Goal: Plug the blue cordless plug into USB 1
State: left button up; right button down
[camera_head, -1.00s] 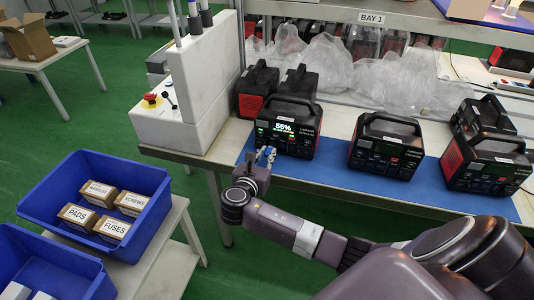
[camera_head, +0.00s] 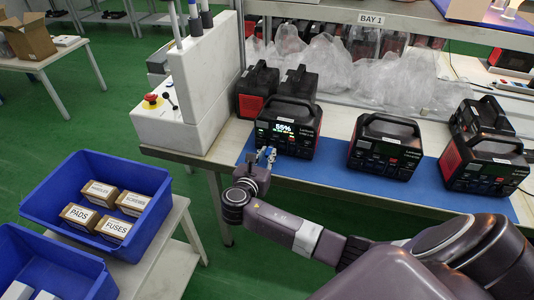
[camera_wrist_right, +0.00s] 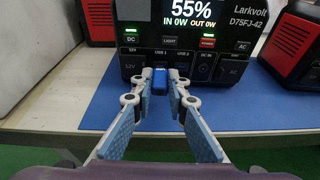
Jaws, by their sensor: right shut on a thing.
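The blue plug (camera_wrist_right: 160,80) is small and sits between the fingertips of my right gripper (camera_wrist_right: 160,74) in the right wrist view. The gripper is shut on it, and in the head view my right gripper (camera_head: 265,156) reaches the front of the lit power station (camera_head: 288,127). In the wrist view the power station (camera_wrist_right: 222,54) shows 55%, IN 0W and OUT 0W. The plug is directly under the USB 1 label (camera_wrist_right: 160,51) and covers the port there. I cannot tell how deep it sits, or whether it is in. My left gripper is not in view.
Other power stations (camera_head: 385,146) stand to the right on the blue mat (camera_head: 330,178), and two more (camera_head: 257,88) stand behind. A white control box with a red button (camera_head: 152,101) is on the left. Blue bins (camera_head: 135,240) with boxes stand at lower left.

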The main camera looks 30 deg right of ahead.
jog(key=shift+w, duration=0.1)
dwell(0.6)
jog(key=shift+w+d, duration=0.3)
jog(key=shift+d, duration=0.15)
jog(key=shift+w+d+p, duration=0.1)
jog(key=shift+d+p, duration=0.05)
jog(key=shift+p, duration=0.15)
dwell(0.4)
jog(key=c, duration=1.8)
grip_release()
jog(key=v, duration=1.2)
